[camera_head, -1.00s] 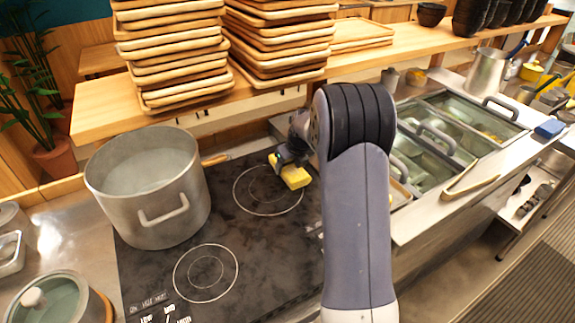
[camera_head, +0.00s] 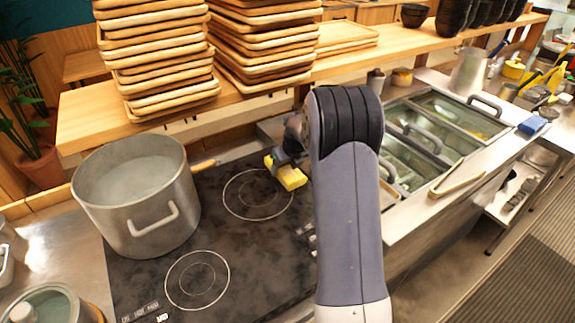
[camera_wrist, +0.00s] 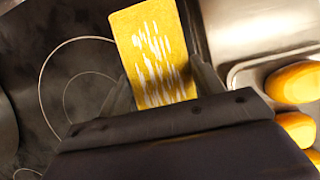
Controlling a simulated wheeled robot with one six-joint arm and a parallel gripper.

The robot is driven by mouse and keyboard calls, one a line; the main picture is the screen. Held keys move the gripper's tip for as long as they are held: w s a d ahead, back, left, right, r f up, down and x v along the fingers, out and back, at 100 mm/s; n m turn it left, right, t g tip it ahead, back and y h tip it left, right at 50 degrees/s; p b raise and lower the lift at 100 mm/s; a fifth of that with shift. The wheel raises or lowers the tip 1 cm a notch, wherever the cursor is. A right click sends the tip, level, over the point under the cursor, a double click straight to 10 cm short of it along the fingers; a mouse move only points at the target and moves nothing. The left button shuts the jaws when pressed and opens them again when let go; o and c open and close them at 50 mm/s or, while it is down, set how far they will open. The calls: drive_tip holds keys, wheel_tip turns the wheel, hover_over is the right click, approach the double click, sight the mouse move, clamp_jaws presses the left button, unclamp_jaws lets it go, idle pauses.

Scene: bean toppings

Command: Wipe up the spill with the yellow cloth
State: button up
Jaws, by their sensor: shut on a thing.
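My gripper (camera_head: 279,160) is shut on the yellow cloth (camera_head: 291,177), a flat block-like piece. It is over the right edge of the rear ring on the black hob (camera_head: 228,236). In the wrist view the cloth (camera_wrist: 150,45) sticks out ahead between the two fingers (camera_wrist: 163,82), with pale streaks on its face. I cannot tell whether the cloth touches the hob. The hob has a cloudy, smudged look, but I cannot make out a distinct spill. My arm hides part of the counter to the right of the hob.
A large steel pot (camera_head: 137,195) stands on the hob's left, its handle toward me. Stacked wooden trays (camera_head: 155,55) sit on the shelf (camera_head: 95,115) behind. Metal food wells (camera_head: 445,125) and tongs (camera_head: 459,178) are right. A blue cloth-like block (camera_head: 532,125) lies at far right.

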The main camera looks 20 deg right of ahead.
sight(276, 179)
drive_tip(key=shift+s+a+f, duration=0.1)
drive_tip(key=shift+s+a, duration=0.1)
drive_tip(key=shift+a, duration=0.7)
drive_tip(key=shift+s+a+f, duration=0.1)
drive_tip(key=shift+s+a, duration=0.1)
drive_tip(key=shift+a, duration=0.65)
drive_tip(key=shift+p, duration=0.3)
drive_tip(key=shift+w+d+p, duration=0.2)
drive_tip(key=shift+d, duration=0.85)
drive_tip(key=shift+w+d+p, duration=0.15)
drive_tip(key=shift+w+d, duration=0.05)
drive_tip(key=shift+d, duration=0.8)
drive_tip(key=shift+a, duration=0.2)
drive_tip(key=shift+s+a+p, duration=0.2)
drive_tip(key=shift+a, duration=0.75)
drive_tip(key=shift+s+a+p, duration=0.2)
drive_tip(key=shift+a, duration=0.7)
drive_tip(key=shift+r, duration=0.15)
wheel_tip(276, 179, up, 8)
drive_tip(key=p, duration=0.6)
